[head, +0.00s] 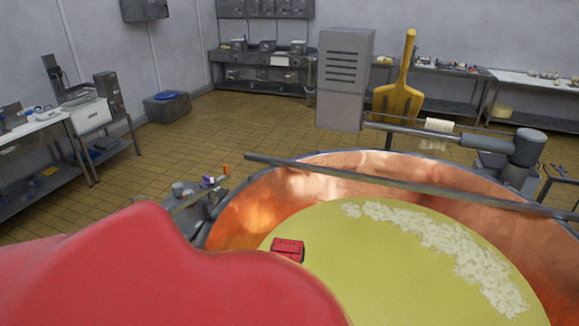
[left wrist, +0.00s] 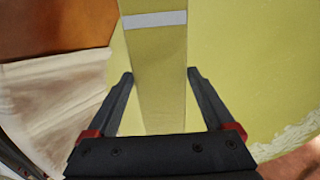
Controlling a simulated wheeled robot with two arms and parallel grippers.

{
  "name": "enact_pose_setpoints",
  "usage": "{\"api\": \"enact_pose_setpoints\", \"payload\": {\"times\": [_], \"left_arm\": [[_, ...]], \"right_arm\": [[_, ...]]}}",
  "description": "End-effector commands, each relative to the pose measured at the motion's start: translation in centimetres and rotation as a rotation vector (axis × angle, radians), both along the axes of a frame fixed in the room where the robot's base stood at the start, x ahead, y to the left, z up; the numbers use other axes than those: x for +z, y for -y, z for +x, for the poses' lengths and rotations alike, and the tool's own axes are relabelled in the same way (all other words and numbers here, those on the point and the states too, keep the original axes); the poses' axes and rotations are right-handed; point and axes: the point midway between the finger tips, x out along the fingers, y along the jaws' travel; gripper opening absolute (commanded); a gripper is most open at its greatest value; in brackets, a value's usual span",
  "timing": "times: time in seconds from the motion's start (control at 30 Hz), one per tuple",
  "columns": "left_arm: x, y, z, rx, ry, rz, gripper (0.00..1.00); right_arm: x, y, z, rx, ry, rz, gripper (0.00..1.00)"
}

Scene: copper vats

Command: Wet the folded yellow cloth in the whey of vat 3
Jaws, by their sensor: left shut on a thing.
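The folded yellow cloth (left wrist: 155,90) shows in the left wrist view as a long flat strip with a pale band near its far end. My left gripper (left wrist: 159,76) is shut on it, one dark finger at each side. The copper vat (head: 330,172) fills the right of the head view; no number is readable on it. Yellow whey (head: 390,270) lies in it, also behind the cloth in the left wrist view (left wrist: 250,70). I cannot tell whether the cloth touches the whey. My red arm hides the vat's near left part. My right gripper is not in view.
White curds (head: 440,240) float on the right of the whey. A grey bar (head: 400,183) crosses above the vat. A yellow scoop (head: 398,100) stands behind it. Pale pleated material (left wrist: 50,100) lies left of the cloth. Tiled floor (head: 250,125) is open beyond.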

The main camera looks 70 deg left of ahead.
Motion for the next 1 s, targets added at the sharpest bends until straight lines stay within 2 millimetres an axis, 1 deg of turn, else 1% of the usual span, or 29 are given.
{"api": "enact_pose_setpoints", "payload": {"times": [0.03, 0.13, 0.4, 0.57, 1.0], "left_arm": [[-1.1, 0.0, 0.0, 0.001, 0.001, 0.001, 0.17], [-2.2, 0.0, 0.0, 0.0, 0.0, 0.001, 0.17], [-4.9, 0.0, 0.0, 0.0, 0.001, 0.001, 0.17], [-6.5, 0.0, 0.1, 0.001, 0.001, -0.001, 0.17], [-11.4, 0.0, 0.0, 0.001, 0.0, 0.001, 0.17]], "right_arm": [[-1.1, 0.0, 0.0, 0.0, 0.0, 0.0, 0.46], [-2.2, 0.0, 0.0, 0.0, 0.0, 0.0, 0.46], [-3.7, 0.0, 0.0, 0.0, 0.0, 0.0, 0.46], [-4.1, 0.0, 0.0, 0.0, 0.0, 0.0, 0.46], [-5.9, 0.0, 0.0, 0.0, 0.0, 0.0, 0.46]]}}
